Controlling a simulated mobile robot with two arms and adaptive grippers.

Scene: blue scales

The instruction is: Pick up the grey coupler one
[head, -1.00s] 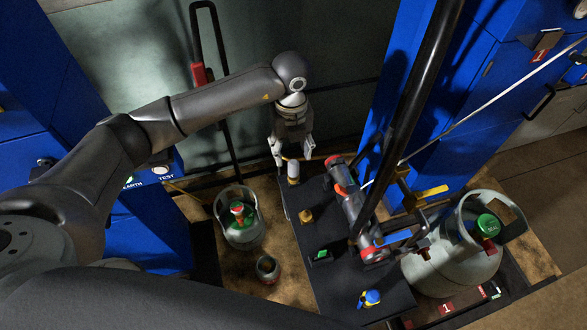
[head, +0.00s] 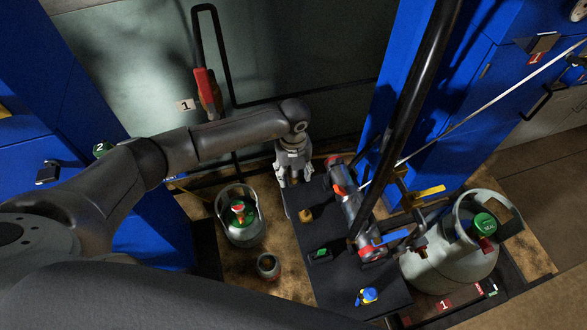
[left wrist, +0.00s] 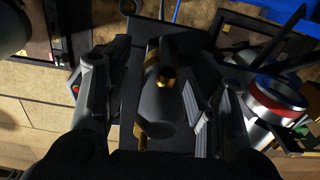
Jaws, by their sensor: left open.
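The grey coupler (left wrist: 158,108), a dark grey cylinder with brass parts, lies between the two fingers of my left gripper (left wrist: 158,80) in the left wrist view. Dark fingers flank it on both sides; I cannot tell whether either touches it. In the head view my left gripper (head: 293,181) points down at the far end of the black bench top (head: 345,277) and largely hides the coupler. The jaws are open. My right gripper is not in view.
A brass fitting (head: 306,214), a black box with a green face (head: 320,256) and a blue-yellow valve (head: 367,296) stand on the bench. A grey tube with red bands (head: 350,207) runs close on the right. Gas cylinders (head: 450,268) flank the bench.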

